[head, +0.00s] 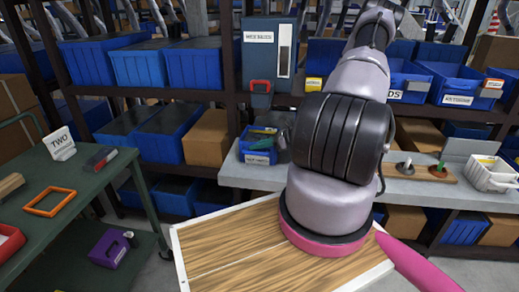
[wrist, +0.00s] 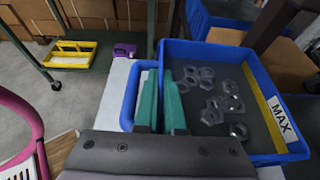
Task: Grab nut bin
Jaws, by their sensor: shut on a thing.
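The nut bin (wrist: 291,158) is blue with a dark inside and holds several grey metal nuts. It fills the right half of the wrist view, with a yellow strip and a "MAX" label along its right wall. My gripper (wrist: 161,100) has green fingers and is shut on the bin's near left side, between the main tray and a narrow blue loop. In the head view a small labelled blue bin (head: 258,156), apparently the same one, is at the left end of the grey bench. My arm hides most of the gripper there.
The grey bench (head: 425,190) carries a wooden peg board (head: 440,177) and a white basket (head: 490,172) at right. Blue shelf bins stand behind. A green cart (head: 85,190) is at left with a purple bin (head: 112,249) below. A wood-topped surface (head: 230,250) is in front.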

